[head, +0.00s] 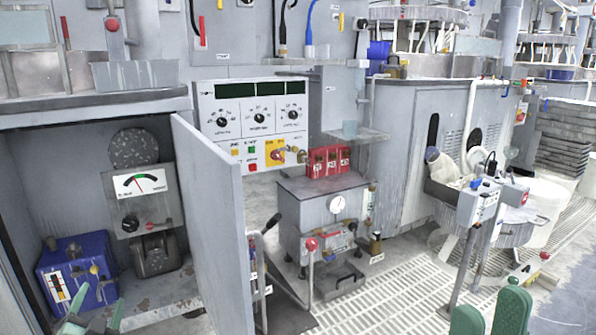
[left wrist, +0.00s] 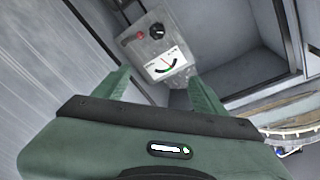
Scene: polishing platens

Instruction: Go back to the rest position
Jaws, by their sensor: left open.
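My left gripper (head: 95,317) shows at the bottom left of the head view, with its green fingers apart and nothing between them. It is in front of the open cabinet (head: 95,108). In the left wrist view the two green fingers of this gripper (left wrist: 160,86) are spread, with a grey meter box (left wrist: 148,45) beyond them. My right gripper (head: 490,312) is at the bottom right of the head view. Its two green fingers stand apart with a gap, and nothing shows between them.
The open cabinet door (head: 215,225) stands out to the right of my left gripper. Inside the cabinet are a blue box (head: 75,272) and the meter box (head: 140,200). A grey machine with a gauge (head: 320,215) stands mid-floor. A round-basin stand (head: 515,235) is near my right gripper.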

